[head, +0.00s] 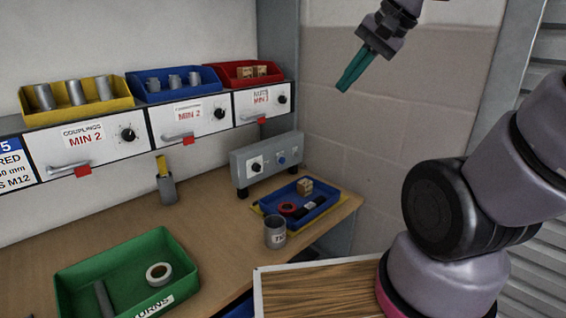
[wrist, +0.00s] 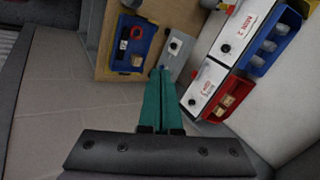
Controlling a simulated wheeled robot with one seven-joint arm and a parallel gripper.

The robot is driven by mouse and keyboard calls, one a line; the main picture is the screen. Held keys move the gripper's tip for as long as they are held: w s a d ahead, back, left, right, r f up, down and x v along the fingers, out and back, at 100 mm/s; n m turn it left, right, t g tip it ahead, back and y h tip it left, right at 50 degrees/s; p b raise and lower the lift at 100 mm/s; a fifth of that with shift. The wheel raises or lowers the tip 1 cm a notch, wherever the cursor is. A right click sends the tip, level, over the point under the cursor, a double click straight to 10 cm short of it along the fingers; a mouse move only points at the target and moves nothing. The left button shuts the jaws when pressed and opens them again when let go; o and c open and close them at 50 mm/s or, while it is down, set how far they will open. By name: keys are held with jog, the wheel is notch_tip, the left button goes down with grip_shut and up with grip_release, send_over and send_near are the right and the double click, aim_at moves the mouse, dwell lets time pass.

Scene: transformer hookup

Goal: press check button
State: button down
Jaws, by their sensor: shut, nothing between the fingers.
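A grey control box (head: 243,179) stands on the bench at the back right, against the wall.
A blue tray (head: 318,214) with a red ring, a dark piece and a small box lies before the control box; a grey cup (head: 275,232) stands beside it. A green bin (head: 75,280) is at front left. Drawers with red tabs (head: 188,139) hang above. Air around my gripper is clear.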

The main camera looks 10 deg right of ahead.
aim_at(282, 160)
jog(key=w+a+f+m+y, duration=0.2)
jog(key=w+a+f+m, duration=0.2)
jog(key=w+f+m, duration=0.35)
jog(key=w+a+f+m+y, duration=0.35)
jog(key=w+f+m, duration=0.25)
jog(key=w+m, duration=0.3)
jog(key=w+d+f+m+h, duration=0.2)
jog(key=w+f+m, duration=0.1)
jog(key=f, duration=0.4)
jog(key=w+d+f+m+t+h, duration=0.1)
jog(key=w+d+f+m, duration=0.1)
jog(key=f+m, duration=0.4)
jog(key=w+d+f+m+t+h, duration=0.1)
jog(key=w+d+f+m+h, duration=0.1)
jog(key=f, duration=0.5)
jog(key=shift+w+d+f+m+h, duration=0.35)
jog(key=shift+w+d+m, duration=0.1)
jog(key=shift+w+m, duration=0.7)
jog(key=shift+a, duration=0.1)
jog(key=w+a, duration=0.5)
jog(key=w, duration=0.1)
jog(key=shift+w, duration=0.4)
jog(key=shift+w, duration=0.1)
jog(key=shift+w+a, duration=0.25)
